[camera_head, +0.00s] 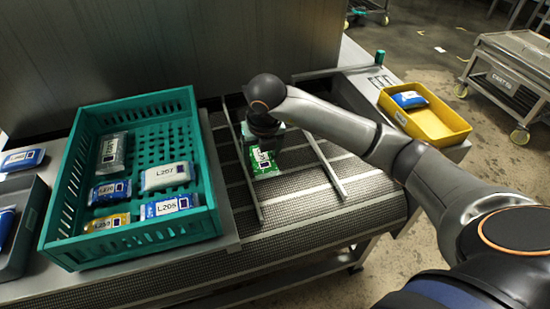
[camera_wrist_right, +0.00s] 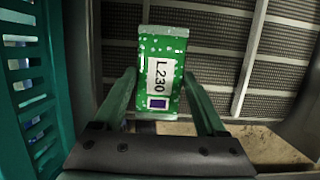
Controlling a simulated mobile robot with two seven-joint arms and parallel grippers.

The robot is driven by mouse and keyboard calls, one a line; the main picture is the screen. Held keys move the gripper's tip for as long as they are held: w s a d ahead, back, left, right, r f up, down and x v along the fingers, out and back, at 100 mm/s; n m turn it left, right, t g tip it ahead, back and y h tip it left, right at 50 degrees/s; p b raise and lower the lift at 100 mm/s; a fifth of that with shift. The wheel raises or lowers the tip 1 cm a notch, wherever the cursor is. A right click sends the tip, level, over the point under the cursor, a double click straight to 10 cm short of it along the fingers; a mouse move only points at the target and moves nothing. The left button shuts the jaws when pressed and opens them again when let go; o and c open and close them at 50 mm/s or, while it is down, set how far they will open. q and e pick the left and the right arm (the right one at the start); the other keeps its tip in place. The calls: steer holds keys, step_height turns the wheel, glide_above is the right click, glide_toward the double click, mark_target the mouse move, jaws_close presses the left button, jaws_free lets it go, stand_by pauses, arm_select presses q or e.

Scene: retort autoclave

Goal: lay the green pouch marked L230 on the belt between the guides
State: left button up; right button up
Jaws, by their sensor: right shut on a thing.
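The green pouch marked L230 (camera_head: 264,168) is at my right gripper (camera_head: 265,145), over the belt (camera_head: 295,188). In the head view it lies between the left guide (camera_head: 243,170) and the right guide (camera_head: 327,167). In the right wrist view the pouch (camera_wrist_right: 161,72) sits between the two fingers, its label and dark square facing the camera. The right gripper is shut on it. I cannot tell whether the pouch touches the belt. The wrist and arm hide part of the pouch and the right guide's upper part. My left gripper is not in view.
A teal crate (camera_head: 221,222) with several pouches stands left of the guides. A yellow tray (camera_head: 447,134) with a blue pouch is at the right. A grey bin (camera_head: 35,205) is at the far left. The belt between the guides is clear in front of the pouch.

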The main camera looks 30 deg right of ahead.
steer(key=w+d+f, duration=0.2)
steer(key=w+d, duration=0.1)
steer(key=w+d+f, duration=0.1)
steer(key=f, duration=0.1)
steer(key=w+d+f, duration=0.1)
steer(key=w+d+f+b, duration=0.1)
steer(key=f, duration=0.1)
steer(key=shift+w+d+f, duration=0.35)
steer(key=shift+w+d, duration=0.05)
steer(key=shift+w+d+f, duration=0.15)
steer(key=shift+f, duration=1.6)
steer(key=shift+f+b, duration=0.25)
steer(key=shift+b, duration=0.1)
steer(key=o, duration=1.4)
steer(key=shift+r, duration=0.1)
steer(key=shift+c, duration=0.2)
steer(key=p+v, duration=0.1)
steer(key=v, duration=1.1)
steer(key=shift+r+p, duration=0.15)
steer(key=shift+p, duration=0.25)
